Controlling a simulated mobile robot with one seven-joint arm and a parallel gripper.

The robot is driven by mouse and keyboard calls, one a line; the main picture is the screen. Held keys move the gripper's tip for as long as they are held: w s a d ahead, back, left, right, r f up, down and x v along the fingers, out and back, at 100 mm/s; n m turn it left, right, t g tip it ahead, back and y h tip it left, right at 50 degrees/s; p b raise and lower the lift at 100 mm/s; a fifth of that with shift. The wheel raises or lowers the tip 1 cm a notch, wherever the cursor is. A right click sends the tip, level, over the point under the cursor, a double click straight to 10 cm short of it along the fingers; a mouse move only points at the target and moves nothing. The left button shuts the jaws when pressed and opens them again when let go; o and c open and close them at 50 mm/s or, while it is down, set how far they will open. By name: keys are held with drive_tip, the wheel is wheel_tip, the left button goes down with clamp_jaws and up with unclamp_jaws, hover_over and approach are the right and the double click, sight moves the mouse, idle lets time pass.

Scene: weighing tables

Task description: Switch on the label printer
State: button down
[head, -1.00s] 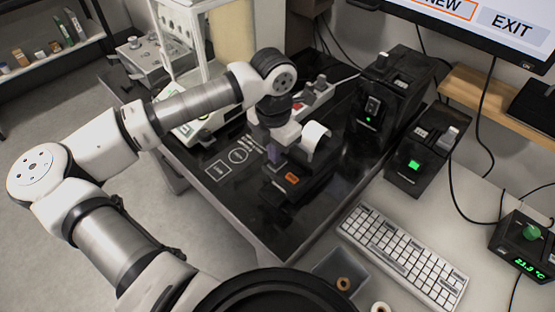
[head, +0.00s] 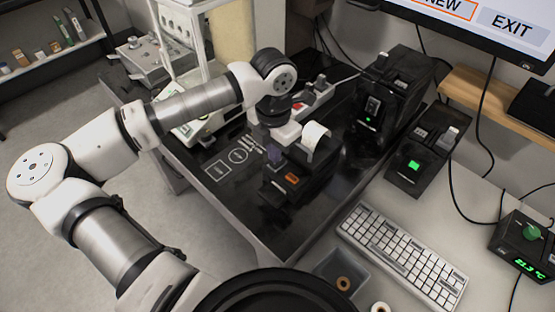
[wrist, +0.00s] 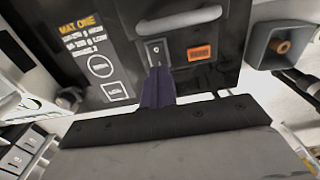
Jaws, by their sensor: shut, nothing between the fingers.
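The label printer (head: 300,182) is a low black box on the dark table, with a white paper roll (head: 315,135) at its back and a small orange panel (head: 291,178) on top. In the wrist view the orange panel (wrist: 199,52) looks lit, and a switch (wrist: 154,50) in a pale plate lies beside it. My gripper (head: 274,156) is shut and empty, pointing down over the printer's left side. In the wrist view its dark purple fingertips (wrist: 157,72) are right at the switch's near edge. I cannot tell whether they touch it or which way the switch is tilted.
Black devices with green lights (head: 385,105) (head: 422,150) stand to the right. A white keyboard (head: 402,255) and a grey tray (head: 340,270) lie in front. A power strip (head: 312,98) and a glass-sided balance (head: 190,110) are behind. The mat's printed left part is clear.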

drive_tip(key=shift+f+b, duration=1)
drive_tip(key=shift+b, duration=0.1)
idle(0.6)
drive_tip(key=shift+r, duration=0.1)
drive_tip(key=shift+r+p, duration=1.3)
drive_tip(key=shift+r, duration=2.15)
